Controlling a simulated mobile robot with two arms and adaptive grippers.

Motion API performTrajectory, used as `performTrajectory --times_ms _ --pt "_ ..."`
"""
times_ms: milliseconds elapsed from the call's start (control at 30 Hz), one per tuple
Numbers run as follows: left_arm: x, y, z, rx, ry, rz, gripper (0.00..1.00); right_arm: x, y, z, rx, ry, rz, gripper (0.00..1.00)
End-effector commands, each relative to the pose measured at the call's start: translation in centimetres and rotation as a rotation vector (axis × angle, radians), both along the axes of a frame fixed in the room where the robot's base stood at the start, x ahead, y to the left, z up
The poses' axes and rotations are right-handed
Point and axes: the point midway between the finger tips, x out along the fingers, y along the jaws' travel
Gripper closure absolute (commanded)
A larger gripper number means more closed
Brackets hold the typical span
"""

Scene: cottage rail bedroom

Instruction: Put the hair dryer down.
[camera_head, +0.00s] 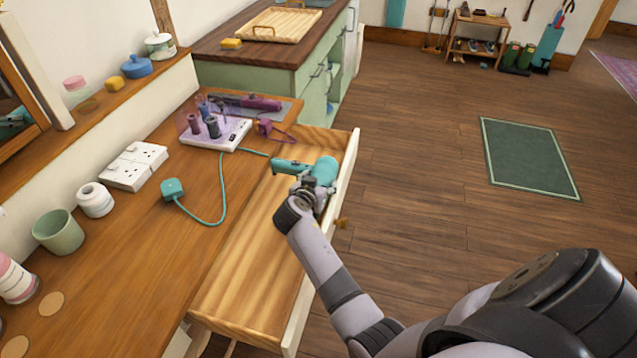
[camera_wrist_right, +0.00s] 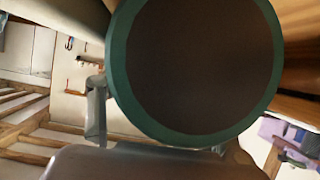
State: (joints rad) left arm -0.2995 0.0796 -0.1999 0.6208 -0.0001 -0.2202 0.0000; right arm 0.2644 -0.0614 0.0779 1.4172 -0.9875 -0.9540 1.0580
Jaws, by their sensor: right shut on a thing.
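The teal hair dryer (camera_head: 323,171) is in my right gripper (camera_head: 306,187), over the far end of the open wooden drawer (camera_head: 245,270). I cannot tell whether it touches the drawer. Its teal cord runs left across the dresser top to a teal plug (camera_head: 173,188) lying there. In the right wrist view the dryer's round dark end with a teal rim (camera_wrist_right: 195,65) fills much of the picture, close to the gripper. My right gripper is shut on the hair dryer; its fingers are mostly hidden. My left gripper is not in view.
On the dresser top (camera_head: 130,260) are a white socket block (camera_head: 133,166), a lilac holder (camera_head: 216,135) with rollers, a purple styling tool (camera_head: 250,102), a green cup (camera_head: 58,232) and a white jar (camera_head: 95,199). The near part of the drawer is bare. Open floor lies right.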

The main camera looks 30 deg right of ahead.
Motion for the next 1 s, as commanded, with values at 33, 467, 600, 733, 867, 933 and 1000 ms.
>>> performTrajectory --times_ms 33,467,600,733,867,933,1000 --pt "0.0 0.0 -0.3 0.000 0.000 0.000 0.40 0.1 0.0 -0.1 -0.001 -0.005 0.001 0.94" --pt "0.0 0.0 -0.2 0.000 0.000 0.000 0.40 0.0 0.0 -0.1 0.000 0.000 0.000 0.21" --pt "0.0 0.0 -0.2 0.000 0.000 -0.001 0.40 0.0 0.0 -0.1 0.000 0.000 0.000 0.21" --pt "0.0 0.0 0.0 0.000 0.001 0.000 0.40 0.0 0.0 0.0 0.000 0.000 0.000 0.21" --pt "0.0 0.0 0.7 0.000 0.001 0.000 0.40 0.0 0.0 0.7 -0.001 -0.001 0.000 0.21" --pt "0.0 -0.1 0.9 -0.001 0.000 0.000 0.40 0.0 0.0 0.8 0.000 0.000 0.001 0.21" --pt "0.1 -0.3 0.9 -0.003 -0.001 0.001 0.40 0.1 -0.3 1.0 0.000 0.000 0.001 0.21"
